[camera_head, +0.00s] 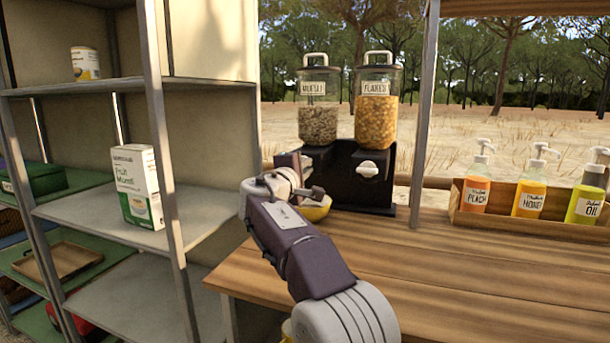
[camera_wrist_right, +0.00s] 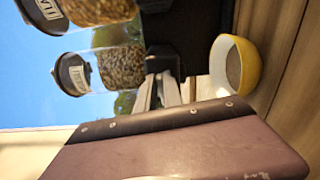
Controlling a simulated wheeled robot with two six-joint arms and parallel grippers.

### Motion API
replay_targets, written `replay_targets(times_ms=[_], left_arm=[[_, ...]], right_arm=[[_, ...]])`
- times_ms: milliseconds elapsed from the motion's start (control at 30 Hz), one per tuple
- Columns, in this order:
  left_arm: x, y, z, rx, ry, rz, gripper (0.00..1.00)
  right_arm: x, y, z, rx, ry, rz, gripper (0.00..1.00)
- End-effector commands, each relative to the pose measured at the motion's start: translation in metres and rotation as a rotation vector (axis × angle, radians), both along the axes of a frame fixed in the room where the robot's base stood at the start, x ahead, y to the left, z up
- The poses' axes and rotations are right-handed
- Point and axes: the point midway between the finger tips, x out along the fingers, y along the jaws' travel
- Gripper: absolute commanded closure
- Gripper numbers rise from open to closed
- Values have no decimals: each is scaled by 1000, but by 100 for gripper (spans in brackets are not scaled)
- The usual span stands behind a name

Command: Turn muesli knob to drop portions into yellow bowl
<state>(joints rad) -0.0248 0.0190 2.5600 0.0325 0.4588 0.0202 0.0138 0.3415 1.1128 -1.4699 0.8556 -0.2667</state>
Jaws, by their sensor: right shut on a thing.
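The muesli dispenser (camera_head: 318,118) is the left of two clear hoppers on a black stand (camera_head: 345,160); it also shows sideways in the wrist view (camera_wrist_right: 120,68). My right gripper (camera_head: 312,163) reaches its front at knob height and is shut on the muesli knob, which the jaws hide. In the wrist view my gripper's pale fingers (camera_wrist_right: 160,90) meet the stand below the muesli hopper. The yellow bowl (camera_head: 317,212) is on the wooden counter below, partly covered by my arm. In the wrist view the bowl (camera_wrist_right: 249,68) has a greyish inside; I cannot tell its contents. My left gripper is out of view.
The flakes dispenser (camera_head: 376,112) stands right beside, with its white knob (camera_head: 368,169) free. A wooden box (camera_head: 510,218) of pump bottles is at the right. A metal shelf (camera_head: 75,208) with a muesli carton (camera_head: 138,187) is at the left. The counter's front right (camera_head: 480,285) is clear.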

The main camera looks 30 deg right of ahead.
Motion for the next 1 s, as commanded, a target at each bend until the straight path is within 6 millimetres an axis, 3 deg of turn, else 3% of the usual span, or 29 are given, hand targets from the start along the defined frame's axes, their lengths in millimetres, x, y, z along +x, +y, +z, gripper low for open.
replay_targets(times_ms=[233, 800, 900, 1000], left_arm=[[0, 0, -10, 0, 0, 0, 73], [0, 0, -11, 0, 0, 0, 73], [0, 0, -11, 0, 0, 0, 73], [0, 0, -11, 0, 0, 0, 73]], right_arm=[[0, -1, -3, 55, -63, -2, 100], [0, -1, -3, 75, -85, -2, 100], [0, -1, -3, 75, -85, -2, 67], [0, 0, -3, 75, -85, -1, 67]])
